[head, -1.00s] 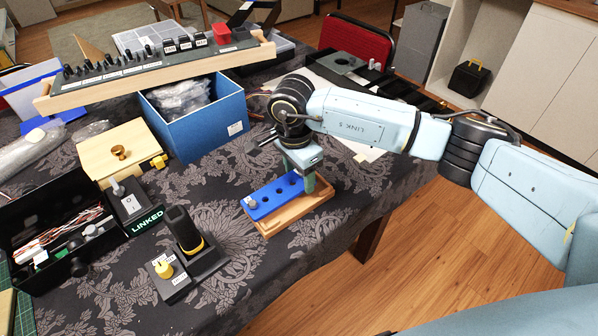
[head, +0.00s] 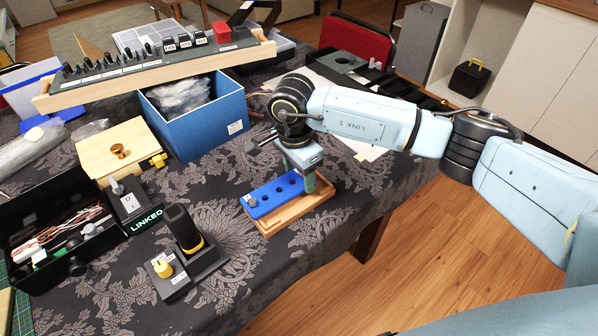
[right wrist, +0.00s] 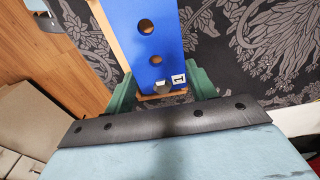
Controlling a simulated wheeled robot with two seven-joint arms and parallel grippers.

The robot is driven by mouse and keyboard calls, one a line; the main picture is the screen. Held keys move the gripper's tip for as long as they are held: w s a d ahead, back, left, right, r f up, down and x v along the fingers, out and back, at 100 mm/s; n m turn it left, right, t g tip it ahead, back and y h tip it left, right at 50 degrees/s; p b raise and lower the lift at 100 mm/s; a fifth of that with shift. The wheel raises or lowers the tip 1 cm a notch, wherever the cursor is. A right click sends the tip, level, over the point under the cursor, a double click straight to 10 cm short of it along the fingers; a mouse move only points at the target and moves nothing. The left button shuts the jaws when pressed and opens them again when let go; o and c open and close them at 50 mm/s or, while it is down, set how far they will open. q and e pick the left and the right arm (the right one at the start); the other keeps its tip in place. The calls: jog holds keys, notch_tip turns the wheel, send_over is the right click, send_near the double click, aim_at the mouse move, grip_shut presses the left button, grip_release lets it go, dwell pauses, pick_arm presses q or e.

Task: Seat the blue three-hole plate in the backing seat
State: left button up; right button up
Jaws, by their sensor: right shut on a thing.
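The blue three-hole plate (head: 268,200) lies along the wooden backing seat (head: 300,209), with bare wood showing along its front side. A pale knob stands on its left end. My right gripper (head: 301,184) is at the plate's right end, reaching down from above. In the right wrist view the green fingers of the right gripper (right wrist: 161,75) are shut on the two sides of the blue plate (right wrist: 150,35). Round holes, a grey peg and a "1" label show there. Wood of the seat (right wrist: 103,25) shows beside the plate. I cannot tell whether the plate is fully down. My left gripper is not in view.
A blue box (head: 205,125) with a plastic bag stands behind the seat. A black switch block with a yellow knob (head: 164,268) is at front left. The table's front edge is close to the seat.

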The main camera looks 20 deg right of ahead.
jog(key=shift+d, duration=0.15)
jog(key=shift+s+d, duration=0.25)
jog(key=shift+d, duration=0.75)
dwell(1.5)
jog(key=shift+f+b, duration=0.45)
jog(key=shift+b, duration=0.1)
jog(key=shift+r, duration=0.3)
jog(key=shift+r+p, duration=0.25)
jog(key=shift+p, duration=0.05)
jog(key=shift+a+b, duration=0.1)
jog(key=shift+b, duration=0.3)
dwell(1.4)
jog(key=shift+f+b, duration=0.45)
jog(key=shift+f, duration=0.1)
